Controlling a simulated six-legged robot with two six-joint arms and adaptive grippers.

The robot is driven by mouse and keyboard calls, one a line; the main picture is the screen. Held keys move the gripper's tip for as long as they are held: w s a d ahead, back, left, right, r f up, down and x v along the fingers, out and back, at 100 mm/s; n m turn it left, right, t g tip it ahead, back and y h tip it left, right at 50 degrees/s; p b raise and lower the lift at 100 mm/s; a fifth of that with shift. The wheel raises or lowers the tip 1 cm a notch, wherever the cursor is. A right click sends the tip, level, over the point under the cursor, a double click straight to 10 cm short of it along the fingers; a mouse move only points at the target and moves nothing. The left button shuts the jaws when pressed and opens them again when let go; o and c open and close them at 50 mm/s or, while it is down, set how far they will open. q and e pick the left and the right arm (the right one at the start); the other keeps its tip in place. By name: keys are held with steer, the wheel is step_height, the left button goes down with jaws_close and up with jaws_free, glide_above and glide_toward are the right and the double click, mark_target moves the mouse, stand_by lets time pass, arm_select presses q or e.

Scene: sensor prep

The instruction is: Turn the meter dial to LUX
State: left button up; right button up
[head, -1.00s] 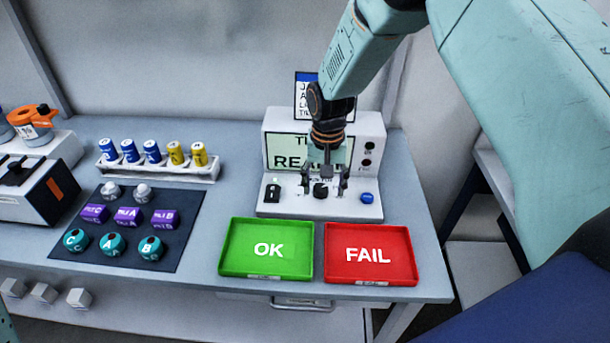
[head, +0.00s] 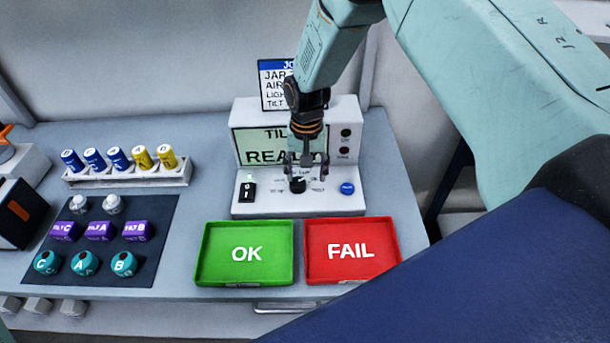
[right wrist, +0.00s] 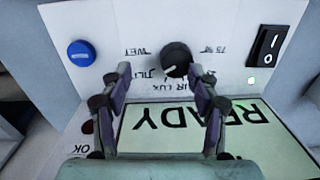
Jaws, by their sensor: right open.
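The meter (head: 345,112) is a white console with a green screen (head: 250,157) reading "TIL..." and "READY", partly hidden by my right arm. Its black dial (head: 298,184) is on the sloped lower panel; it also shows in the right wrist view (right wrist: 176,58). There the dial's white pointer is toward the TILT label, with LUX printed close by. My right gripper (head: 305,171) is open and empty, just above and behind the dial. In the right wrist view its fingers (right wrist: 158,75) are spread, with the dial beyond the tips, nearer the right finger. My left gripper is not in view.
The panel has a black switch (head: 248,190) and a blue button (head: 347,188) beside the dial. A green OK tray (head: 205,262) and a red FAIL tray (head: 392,232) lie in front. A battery rack (head: 130,180) and a dark mat (head: 150,206) with sensors are at left.

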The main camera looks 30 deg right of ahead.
mark_target(297, 182)
steer(key=a+f, duration=0.1)
steer(key=w+a+f, duration=0.1)
steer(key=a, duration=0.1)
steer(key=shift+w+a+f, duration=0.1)
steer(key=shift+a+f, duration=0.1)
steer(key=shift+a, duration=0.1)
steer(key=d, duration=0.2)
steer(key=shift+s+d+f, duration=0.1)
steer(key=shift+s+d, duration=0.25)
steer(key=shift+s, duration=0.05)
steer(key=shift+c, duration=1.1)
steer(key=shift+w+a, duration=0.2)
steer(key=shift+a, duration=0.35)
steer(key=shift+w+a, duration=0.15)
steer(key=shift+a, duration=0.35)
steer(key=c, duration=0.4)
steer(key=shift+s+d, duration=0.25)
steer(key=shift+d, duration=0.5)
steer(key=c, duration=0.5)
steer(key=shift+w+a, duration=0.15)
steer(key=shift+a, duration=0.25)
steer(key=shift+c, duration=0.2)
steer(key=shift+d, duration=0.2)
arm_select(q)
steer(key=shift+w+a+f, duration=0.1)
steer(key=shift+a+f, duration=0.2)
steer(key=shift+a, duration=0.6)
arm_select(e)
steer(key=shift+a, duration=0.1)
